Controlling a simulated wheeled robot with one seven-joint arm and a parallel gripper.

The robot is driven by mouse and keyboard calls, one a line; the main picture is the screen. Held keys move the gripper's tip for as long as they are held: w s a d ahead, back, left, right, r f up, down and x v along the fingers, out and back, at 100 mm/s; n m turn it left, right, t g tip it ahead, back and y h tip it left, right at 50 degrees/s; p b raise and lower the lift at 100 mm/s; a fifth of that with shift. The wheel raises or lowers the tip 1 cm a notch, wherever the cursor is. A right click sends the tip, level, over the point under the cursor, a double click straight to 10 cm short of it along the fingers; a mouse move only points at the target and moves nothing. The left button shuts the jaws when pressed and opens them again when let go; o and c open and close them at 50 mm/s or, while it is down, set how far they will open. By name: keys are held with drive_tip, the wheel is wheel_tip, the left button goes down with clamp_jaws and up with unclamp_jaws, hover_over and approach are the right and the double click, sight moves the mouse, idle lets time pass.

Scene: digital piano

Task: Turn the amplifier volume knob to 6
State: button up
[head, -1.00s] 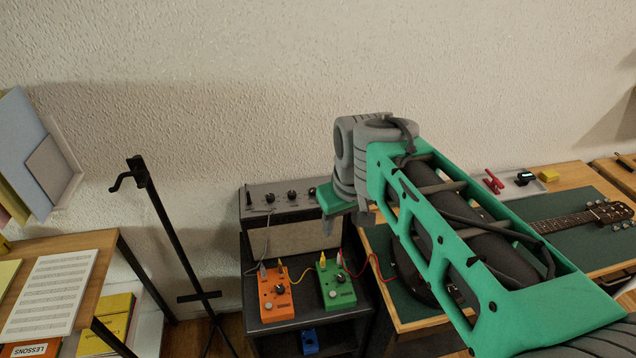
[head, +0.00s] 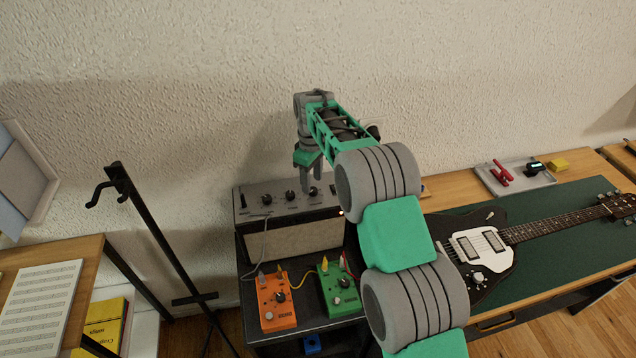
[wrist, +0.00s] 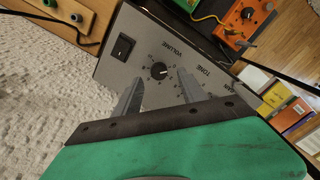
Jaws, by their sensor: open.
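The grey amplifier (head: 290,240) stands on a dark shelf, its control panel facing up with several black knobs. The volume knob (wrist: 158,71), labelled VOLUME, is a round black knob with a light pointer mark; I cannot read its number. In the head view the volume knob (head: 315,191) is the rightmost knob, partly behind a finger. My gripper (head: 311,183) points down over the panel at that knob. In the wrist view my gripper (wrist: 160,77) is open and empty, with its fingertips on either side of the knob; contact cannot be told.
A rocker switch (wrist: 123,47) and the tone knob flank the volume knob. An orange pedal (head: 276,302) and a green pedal (head: 340,291) with cables stand in front of the amplifier. The wall is close behind. A guitar (head: 480,252) lies at right; a black stand is at left.

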sight(313, 189)
drive_tip(key=shift+w+d+f, duration=0.1)
drive_tip(key=shift+f, duration=1.45)
drive_tip(key=shift+c, duration=0.4)
